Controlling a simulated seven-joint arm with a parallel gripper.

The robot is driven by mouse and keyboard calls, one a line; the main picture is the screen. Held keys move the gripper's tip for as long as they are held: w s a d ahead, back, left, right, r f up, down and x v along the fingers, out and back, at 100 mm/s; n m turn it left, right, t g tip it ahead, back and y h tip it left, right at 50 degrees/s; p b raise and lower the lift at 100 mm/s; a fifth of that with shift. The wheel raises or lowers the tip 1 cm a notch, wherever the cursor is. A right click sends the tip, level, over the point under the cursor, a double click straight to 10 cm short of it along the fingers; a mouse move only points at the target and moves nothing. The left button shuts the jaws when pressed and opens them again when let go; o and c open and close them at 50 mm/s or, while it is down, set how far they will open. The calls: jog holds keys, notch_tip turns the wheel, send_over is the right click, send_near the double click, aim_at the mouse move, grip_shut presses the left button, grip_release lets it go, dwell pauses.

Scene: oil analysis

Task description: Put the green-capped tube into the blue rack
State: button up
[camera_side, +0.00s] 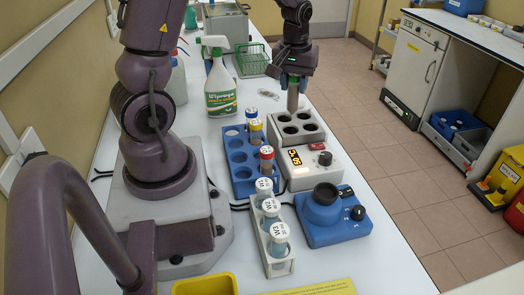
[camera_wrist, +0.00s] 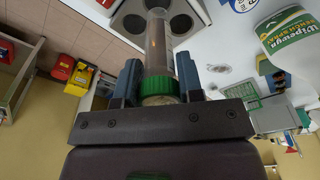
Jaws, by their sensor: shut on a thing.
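My gripper (camera_side: 292,80) is shut on the green-capped tube (camera_side: 293,98), seen in the side view over the back of the grey block with round wells. In the wrist view my gripper (camera_wrist: 159,80) has its blue fingers on either side of the green cap (camera_wrist: 158,87), and the clear tube (camera_wrist: 158,45) points away toward the wells. The tube looks upright; its lower end appears to be just above the block, but the exact gap is unclear. The blue rack (camera_side: 237,158) stands left of the block. It holds tubes with blue, yellow and red caps, and its left-hand holes look empty.
The heater block (camera_side: 312,137) with a lit display stands under the tube. A white rack (camera_side: 277,266) of labelled vials and a blue device (camera_side: 335,232) are in front. A spray bottle (camera_side: 219,85) and green basket (camera_side: 252,62) stand behind.

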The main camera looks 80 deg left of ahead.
jog(key=shift+w+d+r, duration=0.1)
jog(key=shift+d+r, duration=0.05)
jog(key=shift+r, duration=0.25)
jog(key=s+d+f, duration=0.1)
jog(key=s+d, duration=0.4)
jog(key=s, duration=0.5)
jog(key=shift+w+a+f, duration=0.1)
jog(key=shift+w+f, duration=0.05)
jog(key=shift+f, duration=2.7)
jog(key=shift+w+f, duration=0.15)
jog(key=shift+f, duration=2.7)
jog(key=o, duration=1)
jog(key=shift+o, duration=0.2)
